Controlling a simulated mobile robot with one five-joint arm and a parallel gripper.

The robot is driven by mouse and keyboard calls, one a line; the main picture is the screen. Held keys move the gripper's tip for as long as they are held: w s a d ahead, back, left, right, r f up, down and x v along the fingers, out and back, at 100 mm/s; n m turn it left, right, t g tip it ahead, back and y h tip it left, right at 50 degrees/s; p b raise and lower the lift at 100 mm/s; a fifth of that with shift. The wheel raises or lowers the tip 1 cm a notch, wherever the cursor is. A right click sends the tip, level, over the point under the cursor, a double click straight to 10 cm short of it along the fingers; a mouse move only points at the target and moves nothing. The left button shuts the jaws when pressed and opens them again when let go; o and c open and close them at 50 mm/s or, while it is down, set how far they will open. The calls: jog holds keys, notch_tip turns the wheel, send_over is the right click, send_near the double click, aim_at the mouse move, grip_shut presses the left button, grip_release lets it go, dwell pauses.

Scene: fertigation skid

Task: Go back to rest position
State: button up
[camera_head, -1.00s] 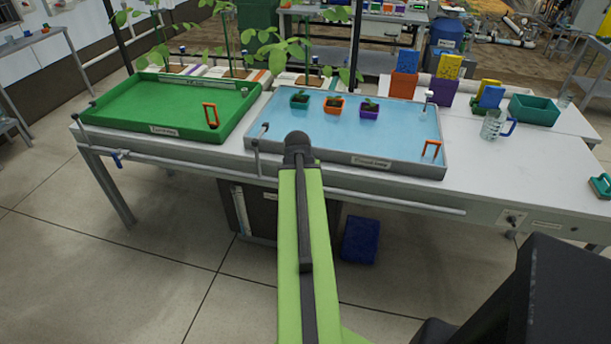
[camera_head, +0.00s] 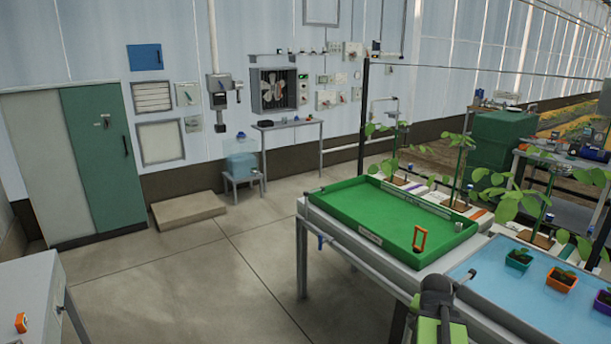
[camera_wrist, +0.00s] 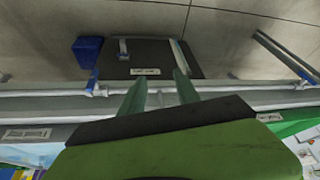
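My gripper (camera_wrist: 160,88) shows in the wrist view with its two grey-green fingers apart and nothing between them. Its fingers point across the bench edge (camera_wrist: 40,108) toward the floor and a dark box (camera_wrist: 155,70) under the bench. A piece of my green and black arm (camera_head: 438,305) shows at the bottom of the head view, beside the tray bench. My gripper cannot be made out in the head view.
A green tray (camera_head: 345,205) with an orange handle (camera_head: 419,240) and a blue tray (camera_head: 490,275) with small potted plants stand on the bench. A blue block (camera_wrist: 88,50) lies near the dark box. Open floor (camera_head: 210,285) lies left of the bench; a green-doored cabinet (camera_head: 100,150) stands beyond.

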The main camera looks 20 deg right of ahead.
jog(key=w+a+n+y, duration=0.1)
jog(key=w+a+n, duration=0.1)
jog(key=w+a, duration=0.35)
jog(key=w+a+n, duration=0.1)
jog(key=w+a, duration=0.1)
jog(key=a, duration=0.7)
jog(key=w+a+n+y, duration=0.15)
jog(key=a+n, duration=0.35)
jog(key=a, duration=1.5)
jog(key=s+a+n+g+y, duration=0.1)
jog(key=s+a+n+g, duration=0.2)
jog(key=s+a, duration=0.1)
jog(key=shift+s+a+f+p, duration=0.2)
jog(key=shift+s+f+p, duration=0.2)
jog(key=shift+s, duration=0.15)
